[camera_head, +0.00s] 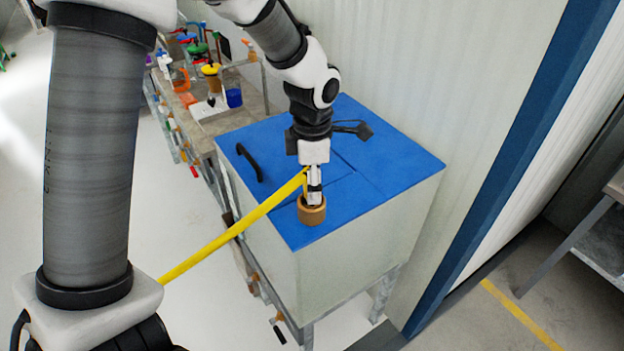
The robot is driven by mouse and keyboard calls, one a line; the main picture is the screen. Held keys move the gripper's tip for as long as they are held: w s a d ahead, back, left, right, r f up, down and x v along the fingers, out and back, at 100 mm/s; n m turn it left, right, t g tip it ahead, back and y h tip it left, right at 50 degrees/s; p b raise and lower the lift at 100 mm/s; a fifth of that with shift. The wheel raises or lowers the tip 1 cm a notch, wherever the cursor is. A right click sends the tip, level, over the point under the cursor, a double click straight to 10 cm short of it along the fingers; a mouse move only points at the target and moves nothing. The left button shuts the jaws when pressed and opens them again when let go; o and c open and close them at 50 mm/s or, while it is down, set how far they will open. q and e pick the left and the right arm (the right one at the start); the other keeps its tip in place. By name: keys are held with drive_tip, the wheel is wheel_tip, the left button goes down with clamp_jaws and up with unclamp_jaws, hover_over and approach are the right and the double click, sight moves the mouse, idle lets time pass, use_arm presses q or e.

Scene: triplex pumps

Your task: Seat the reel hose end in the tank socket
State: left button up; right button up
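The tank is a pale box with a blue lid (385,170). The tank socket (312,212), a short brown ring, stands on the lid near its front corner. My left gripper (314,190) points straight down over the socket, its fingertips at the ring's opening. The yellow reel hose (235,231) rises from the lower left to these fingers. The gripper looks shut on the hose end, which the fingers mostly hide. I cannot tell how deep the end sits in the ring. My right gripper is not in view.
A black handle (250,163) stands on the lid's left side. Behind is a bench (243,115) with several coloured valves and a blue cup (234,97). A corrugated wall (440,80) with a blue post (520,150) closes off the right.

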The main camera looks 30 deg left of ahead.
use_arm(q)
wheel_tip(320, 180, up, 12)
drive_tip(key=shift+r, duration=0.1)
idle(0.5)
idle(0.4)
